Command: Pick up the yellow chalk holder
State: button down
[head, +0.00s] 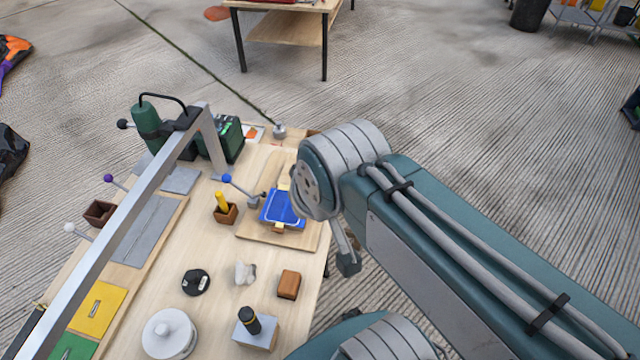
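An upright yellow piece (221,202), which looks like the yellow chalk holder, stands in a small brown box (228,217) on the wooden workbench, left of the blue tray. My arm comes in from the lower right, and its large grey joint hangs over the bench's right edge. A small grey part that may be a finger of my gripper (347,262) shows below that joint, to the right of the yellow piece and well apart from it. The rest of my gripper is hidden behind my arm, so its opening does not show.
A blue tray (283,208) lies on a wooden board, with a blue-knobbed lever beside it. A metal beam (130,212) crosses the bench's left side. A brown block (288,284), white lump (245,273), black disc (196,282) and white lidded pot (169,334) stand nearer.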

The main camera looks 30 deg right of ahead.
aim_at(219, 195)
jog(key=i+l+u, duration=0.1)
jog(key=u, duration=0.3)
jog(key=l+u, duration=0.4)
jog(key=i+l+u, duration=0.1)
jog(key=u, duration=0.3)
jog(key=l, duration=0.1)
